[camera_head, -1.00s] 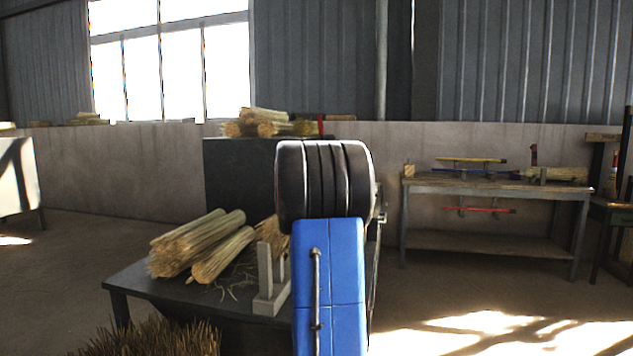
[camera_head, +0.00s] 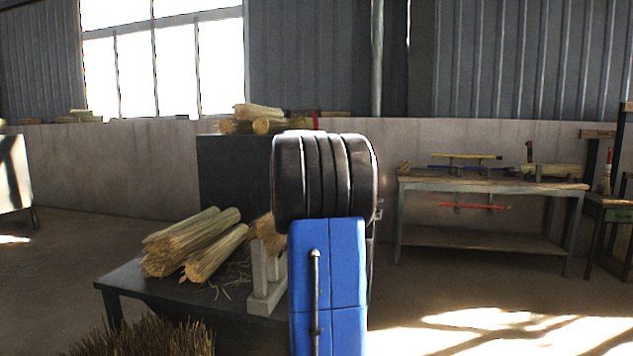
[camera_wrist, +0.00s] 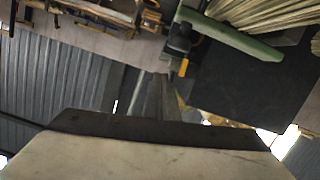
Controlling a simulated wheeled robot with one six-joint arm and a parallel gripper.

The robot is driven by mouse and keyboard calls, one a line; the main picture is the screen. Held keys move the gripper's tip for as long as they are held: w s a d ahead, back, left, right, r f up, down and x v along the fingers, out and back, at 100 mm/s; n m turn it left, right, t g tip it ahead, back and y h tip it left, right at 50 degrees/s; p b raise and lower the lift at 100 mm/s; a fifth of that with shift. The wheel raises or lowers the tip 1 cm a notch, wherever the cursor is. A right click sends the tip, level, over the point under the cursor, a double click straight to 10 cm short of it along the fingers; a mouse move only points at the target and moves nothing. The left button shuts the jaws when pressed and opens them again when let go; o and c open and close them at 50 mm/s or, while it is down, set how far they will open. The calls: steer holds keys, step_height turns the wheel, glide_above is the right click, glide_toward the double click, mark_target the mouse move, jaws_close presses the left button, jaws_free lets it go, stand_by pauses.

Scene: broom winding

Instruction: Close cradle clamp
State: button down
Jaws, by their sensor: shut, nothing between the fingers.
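In the wrist view, a dark fitting with an orange grip (camera_wrist: 183,66), which looks like the cradle clamp, sits at the end of a green bar (camera_wrist: 232,36). I cannot tell whether it is open or closed. My gripper (camera_wrist: 165,92) points toward it, shut and empty, and appears just short of it; contact cannot be told. In the head view, my blue and black arm hides the gripper and the clamp. A pale upright cradle post (camera_head: 260,275) shows beside the arm on the dark table (camera_head: 225,300).
Straw bundles (camera_head: 195,245) lie on the table to the left. Bristles (camera_head: 150,340) rise at the bottom left. A dark block (camera_head: 235,170) stands behind. A workbench (camera_head: 490,185) with coloured rods is at right. The floor between table and bench is clear.

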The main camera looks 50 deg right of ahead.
steer(key=v, duration=1)
steer(key=shift+s, duration=0.2)
steer(key=shift+d, duration=0.15)
steer(key=s+a+f+n+y, duration=0.15)
steer(key=a+f, duration=0.35)
steer(key=a, duration=0.5)
steer(key=s+a+f+n+y, duration=0.1)
steer(key=s+a+f+y, duration=0.25)
steer(key=a, duration=0.55)
steer(key=s+a+f+n+y, duration=0.1)
steer(key=s+a+f+n, duration=0.1)
steer(key=a+f, duration=0.6)
steer(key=s+a+f+n+y, duration=0.2)
steer(key=s+a+f, duration=0.3)
steer(key=a, duration=0.4)
steer(key=s+a+f+n+y, duration=0.2)
steer(key=s+a+f, duration=0.3)
steer(key=a, duration=0.5)
steer(key=s+a+f+n+y, duration=0.3)
steer(key=s+a+f, duration=0.3)
steer(key=a, duration=0.3)
steer(key=shift+s+a+g+y, duration=0.15)
steer(key=shift+s+g+y, duration=0.15)
steer(key=shift+s+y, duration=0.55)
